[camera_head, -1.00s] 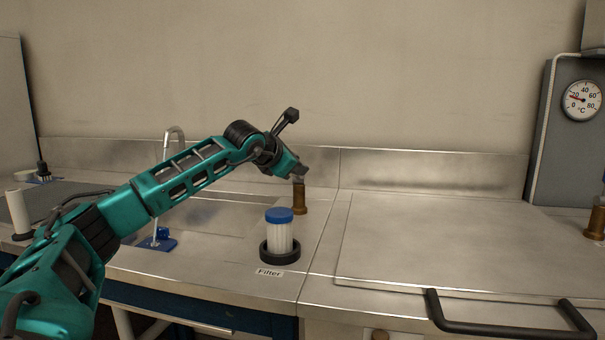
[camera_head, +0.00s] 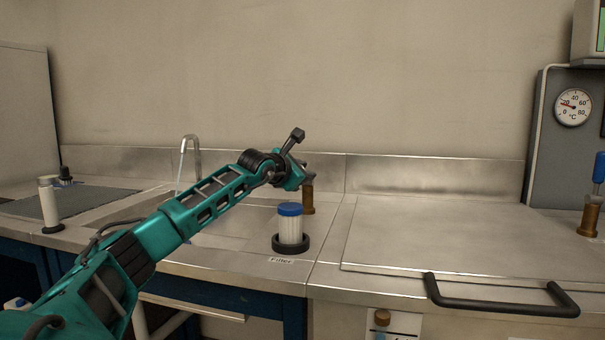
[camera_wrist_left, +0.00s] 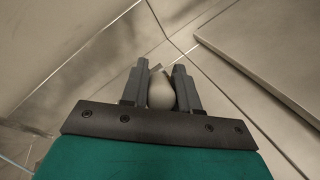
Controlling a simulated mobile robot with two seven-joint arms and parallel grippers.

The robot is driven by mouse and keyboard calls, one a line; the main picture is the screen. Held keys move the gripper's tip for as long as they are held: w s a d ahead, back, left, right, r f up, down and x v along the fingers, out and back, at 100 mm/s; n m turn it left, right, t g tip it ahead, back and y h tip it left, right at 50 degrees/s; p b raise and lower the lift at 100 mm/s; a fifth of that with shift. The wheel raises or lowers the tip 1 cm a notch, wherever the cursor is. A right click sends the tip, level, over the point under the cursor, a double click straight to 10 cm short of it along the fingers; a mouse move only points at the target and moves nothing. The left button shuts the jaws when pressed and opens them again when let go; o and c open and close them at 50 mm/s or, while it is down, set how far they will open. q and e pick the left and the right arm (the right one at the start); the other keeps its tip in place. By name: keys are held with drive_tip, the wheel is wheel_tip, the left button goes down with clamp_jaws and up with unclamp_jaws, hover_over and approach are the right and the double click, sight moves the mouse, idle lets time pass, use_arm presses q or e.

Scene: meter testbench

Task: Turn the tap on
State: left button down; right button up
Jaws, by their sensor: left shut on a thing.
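The tap's curved metal spout (camera_head: 192,148) stands at the back of the sink (camera_head: 125,205). A thin pale stream, which looks like water, runs down from its mouth, and my left arm hides its lower part. My left gripper (camera_head: 306,183) is at the top of a brown post (camera_head: 308,198) right of the sink. In the left wrist view, my left gripper (camera_wrist_left: 160,85) is shut on a rounded grey handle (camera_wrist_left: 161,92) between its fingers. In the head view the gripper mostly hides this handle. My right gripper is not in view.
A blue-capped filter (camera_head: 290,224) stands in a black ring in front of the post. A white cylinder (camera_head: 48,203) stands at left. At right are a lid with a black handle (camera_head: 500,307), another brown post (camera_head: 590,217) with a blue top, and a temperature dial (camera_head: 573,107).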

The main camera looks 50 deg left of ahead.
use_arm(q)
drive_tip(key=shift+d, duration=0.1)
drive_tip(key=c, duration=0.9)
unclamp_jaws()
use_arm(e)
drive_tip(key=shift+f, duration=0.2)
use_arm(q)
drive_tip(key=shift+s, duration=0.15)
drive_tip(key=shift+s, duration=0.3)
drive_tip(key=b+v, duration=0.3)
drive_tip(key=v, duration=0.9)
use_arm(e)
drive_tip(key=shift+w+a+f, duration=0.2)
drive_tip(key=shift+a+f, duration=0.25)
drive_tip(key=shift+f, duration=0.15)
use_arm(q)
drive_tip(key=shift+r, duration=0.1)
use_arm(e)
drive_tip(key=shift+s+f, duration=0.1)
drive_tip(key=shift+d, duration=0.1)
